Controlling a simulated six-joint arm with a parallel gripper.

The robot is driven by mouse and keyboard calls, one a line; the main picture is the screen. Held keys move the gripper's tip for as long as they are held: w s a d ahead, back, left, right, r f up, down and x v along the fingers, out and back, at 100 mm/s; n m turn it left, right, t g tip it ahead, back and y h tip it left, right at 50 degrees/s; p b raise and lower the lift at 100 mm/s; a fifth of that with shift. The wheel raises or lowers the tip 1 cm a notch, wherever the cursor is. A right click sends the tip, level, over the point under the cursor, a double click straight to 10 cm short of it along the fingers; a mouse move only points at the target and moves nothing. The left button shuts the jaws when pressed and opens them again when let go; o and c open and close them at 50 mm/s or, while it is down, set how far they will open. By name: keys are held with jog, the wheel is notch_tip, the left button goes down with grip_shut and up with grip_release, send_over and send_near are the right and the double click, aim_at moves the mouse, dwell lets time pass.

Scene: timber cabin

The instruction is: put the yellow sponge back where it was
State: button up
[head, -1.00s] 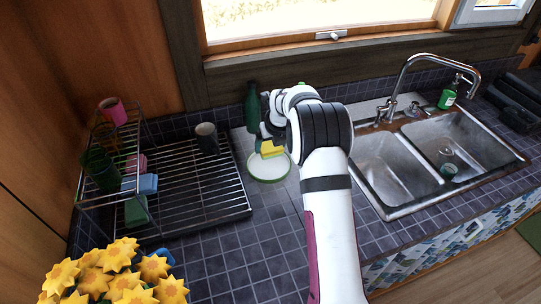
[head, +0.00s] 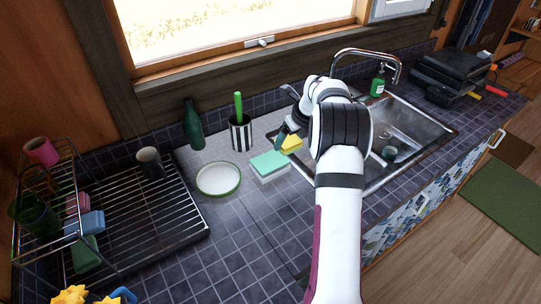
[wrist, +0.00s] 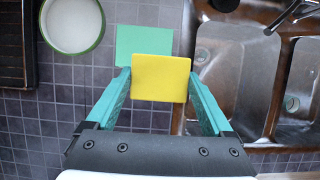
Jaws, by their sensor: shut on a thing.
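The yellow sponge (head: 292,144) is held in my gripper (head: 284,140), between the mint-green block and the sink in the head view. In the wrist view the sponge (wrist: 160,78) sits between the two teal fingers of my gripper (wrist: 160,88), which touch its left and right sides. A mint-green block with a pale lower side (head: 269,165) lies on the counter; it also shows in the wrist view (wrist: 145,43), partly covered by the sponge. The sponge's exact height above the counter cannot be told.
A white dish with a green rim (head: 219,180) lies left of the mint block. A striped cup (head: 241,137) with a green-handled tool and a green bottle (head: 193,125) stand behind. The steel sink (head: 425,128) is at right, a drying rack (head: 130,215) at left.

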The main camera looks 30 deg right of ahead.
jog(key=w+a+f, duration=0.2)
jog(key=w, duration=0.1)
jog(key=w+a+f, duration=0.1)
jog(key=w, duration=0.1)
jog(key=shift+f, duration=0.25)
jog(key=shift+w+a+f, duration=0.1)
jog(key=shift+f, duration=2)
jog(key=shift+f, duration=0.1)
jog(key=o, duration=0.9)
jog(key=shift+o, duration=0.2)
